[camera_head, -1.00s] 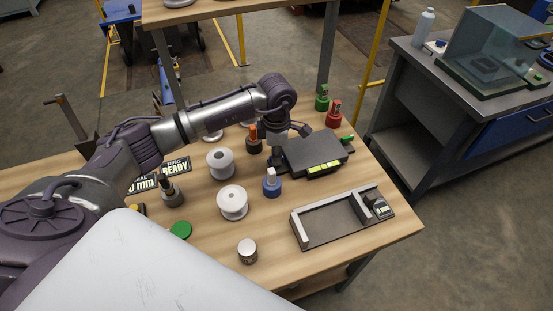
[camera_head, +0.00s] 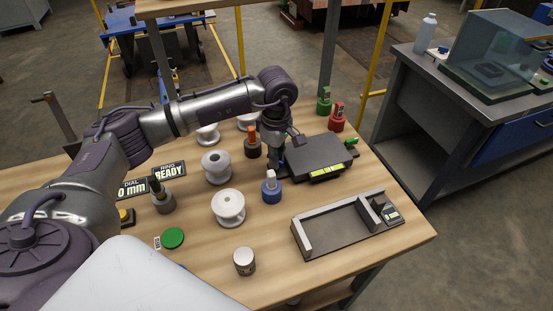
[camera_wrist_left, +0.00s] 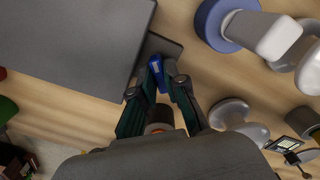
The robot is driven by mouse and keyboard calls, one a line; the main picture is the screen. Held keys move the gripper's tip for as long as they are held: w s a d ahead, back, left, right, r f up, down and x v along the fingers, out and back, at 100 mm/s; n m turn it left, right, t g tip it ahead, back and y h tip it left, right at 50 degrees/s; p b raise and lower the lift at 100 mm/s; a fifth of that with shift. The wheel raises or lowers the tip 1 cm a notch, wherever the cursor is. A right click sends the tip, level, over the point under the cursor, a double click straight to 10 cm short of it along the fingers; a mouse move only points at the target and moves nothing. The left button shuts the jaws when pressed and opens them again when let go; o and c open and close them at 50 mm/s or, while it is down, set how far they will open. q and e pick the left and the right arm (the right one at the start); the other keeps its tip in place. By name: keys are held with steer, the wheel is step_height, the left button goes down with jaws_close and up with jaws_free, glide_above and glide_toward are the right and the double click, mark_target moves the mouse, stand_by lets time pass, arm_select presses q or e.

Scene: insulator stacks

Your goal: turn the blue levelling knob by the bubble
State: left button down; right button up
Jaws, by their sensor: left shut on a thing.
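A dark grey flat block (camera_head: 318,154) with a yellow-green strip on its front edge lies on the wooden table; it fills the upper left of the left wrist view (camera_wrist_left: 60,40). The blue knob (camera_wrist_left: 157,68) sits at its corner, on a dark plate. My left gripper (camera_head: 278,170) points down at the block's left side. In the left wrist view its two fingers (camera_wrist_left: 162,84) are closed around the blue knob. The knob is hidden in the head view. My right gripper is not in view.
A blue-based piece with a white top (camera_head: 271,188) stands close to my left gripper. White spools (camera_head: 228,207), an orange-topped piece (camera_head: 252,142) and green (camera_head: 324,102) and red (camera_head: 338,117) pieces stand around. A grey tray (camera_head: 345,228) lies at the front right.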

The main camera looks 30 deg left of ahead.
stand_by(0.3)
arm_select(q)
steer(key=c, duration=1.2)
jaws_free()
steer(key=shift+r, duration=0.15)
steer(key=shift+r, duration=3.9)
